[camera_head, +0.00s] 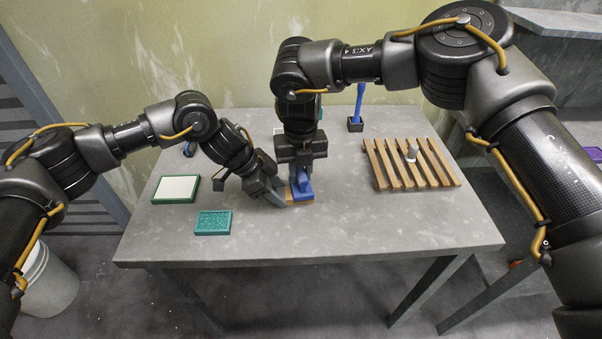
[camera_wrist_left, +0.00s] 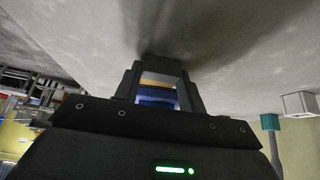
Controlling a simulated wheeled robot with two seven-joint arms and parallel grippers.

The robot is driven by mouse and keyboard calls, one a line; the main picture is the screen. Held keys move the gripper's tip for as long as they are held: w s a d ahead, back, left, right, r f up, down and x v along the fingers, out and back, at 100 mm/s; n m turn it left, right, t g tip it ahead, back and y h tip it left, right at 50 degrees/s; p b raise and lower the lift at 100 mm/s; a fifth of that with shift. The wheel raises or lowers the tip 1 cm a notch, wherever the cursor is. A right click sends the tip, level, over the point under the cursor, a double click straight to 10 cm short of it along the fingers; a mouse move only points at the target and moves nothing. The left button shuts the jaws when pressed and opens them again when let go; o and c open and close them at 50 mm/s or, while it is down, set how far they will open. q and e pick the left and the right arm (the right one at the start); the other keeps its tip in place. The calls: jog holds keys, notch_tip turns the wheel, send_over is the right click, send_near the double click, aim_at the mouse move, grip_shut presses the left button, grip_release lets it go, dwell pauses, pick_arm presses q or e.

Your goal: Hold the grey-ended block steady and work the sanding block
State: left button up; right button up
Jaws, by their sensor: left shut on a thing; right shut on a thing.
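The grey-ended block (camera_head: 318,199) lies on the grey table, a tan strip of it showing beside and under the blue sanding block (camera_head: 301,191). My left gripper (camera_head: 279,199) reaches in from the left and is shut on the block's left end, which it mostly hides. My right gripper (camera_head: 301,168) comes down from above and is shut on the sanding block, which rests on or just over the grey-ended block; I cannot tell if they touch. In the left wrist view, a pale strip and a blue part show between my left fingers (camera_wrist_left: 160,85).
A green-framed white pad (camera_head: 176,188) and a teal block (camera_head: 213,222) lie to the left. A blue-handled tool (camera_head: 358,105) stands behind. The table's front right is clear. A white pail (camera_head: 52,288) stands on the floor.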

pick_arm(q)
jog(key=shift+s, duration=0.1)
pick_arm(e)
jog(key=shift+w+f, duration=0.1)
jog(key=shift+w, duration=0.4)
jog(key=shift+s+d, duration=0.1)
jog(key=shift+s, duration=0.9)
jog(key=shift+w, duration=0.1)
jog(key=shift+w+a, duration=0.2)
jog(key=shift+w, duration=0.75)
